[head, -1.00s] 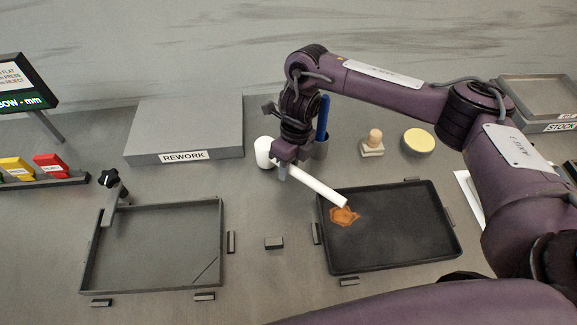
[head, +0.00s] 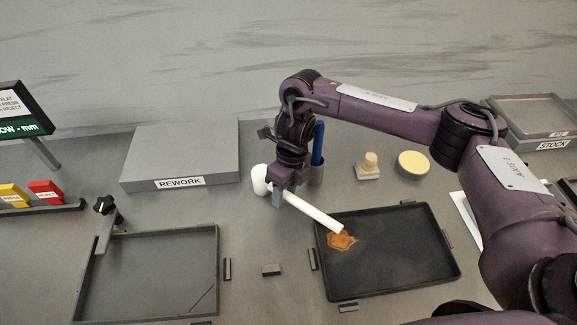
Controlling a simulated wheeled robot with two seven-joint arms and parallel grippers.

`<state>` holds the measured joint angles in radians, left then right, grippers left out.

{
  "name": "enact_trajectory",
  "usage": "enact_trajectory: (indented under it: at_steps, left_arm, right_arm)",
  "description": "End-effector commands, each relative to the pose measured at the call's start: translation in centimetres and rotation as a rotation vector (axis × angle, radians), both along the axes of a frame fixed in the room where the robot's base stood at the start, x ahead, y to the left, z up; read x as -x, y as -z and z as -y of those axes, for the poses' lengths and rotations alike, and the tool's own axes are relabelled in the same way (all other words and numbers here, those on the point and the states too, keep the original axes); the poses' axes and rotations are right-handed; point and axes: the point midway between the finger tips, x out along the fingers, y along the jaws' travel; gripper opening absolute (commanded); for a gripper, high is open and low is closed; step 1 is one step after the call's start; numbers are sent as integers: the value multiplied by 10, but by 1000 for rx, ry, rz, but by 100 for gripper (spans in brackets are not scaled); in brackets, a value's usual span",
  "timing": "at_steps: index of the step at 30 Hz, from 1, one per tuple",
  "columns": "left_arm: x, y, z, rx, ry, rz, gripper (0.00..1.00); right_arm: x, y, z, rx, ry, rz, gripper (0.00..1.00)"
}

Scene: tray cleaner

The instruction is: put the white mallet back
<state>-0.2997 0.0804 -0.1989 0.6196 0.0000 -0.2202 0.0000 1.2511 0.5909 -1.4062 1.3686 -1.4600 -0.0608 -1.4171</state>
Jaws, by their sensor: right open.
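The white mallet (head: 318,216) has its head (head: 260,179) at the upper left, on or just above the table. Its handle slants down to the right, and its end overlaps the left part of the dark tray (head: 390,285) in the picture. My right gripper (head: 277,199) points down at the handle close to the head, with its jaws open. A finger shows at the near side of the handle; the other is largely hidden, so I cannot tell if they touch it. My left gripper is not in view.
An orange-brown stain (head: 342,240) lies on the dark tray. A blue-handled tool (head: 318,143) stands in a holder behind my gripper. A grey REWORK block (head: 185,150) and an empty grey tray (head: 82,278) are left.

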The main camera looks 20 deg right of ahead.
Motion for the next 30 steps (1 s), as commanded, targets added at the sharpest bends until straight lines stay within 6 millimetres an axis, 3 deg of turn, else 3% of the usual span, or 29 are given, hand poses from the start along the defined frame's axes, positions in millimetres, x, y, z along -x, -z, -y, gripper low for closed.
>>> enact_trajectory:
  at_steps: [9, 15, 21, 30]
  left_arm:
    - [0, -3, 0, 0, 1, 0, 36]
    - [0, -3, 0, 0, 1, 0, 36]
    - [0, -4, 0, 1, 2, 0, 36]
    - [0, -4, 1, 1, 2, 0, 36]
  right_arm:
    - [-9, -68, 12, 2, 0, 10, 43]
    - [-12, -98, 17, 1, 0, 7, 43]
    - [-12, -111, 19, 0, 1, 4, 43]
    - [-12, -113, 20, -1, 1, 3, 43]
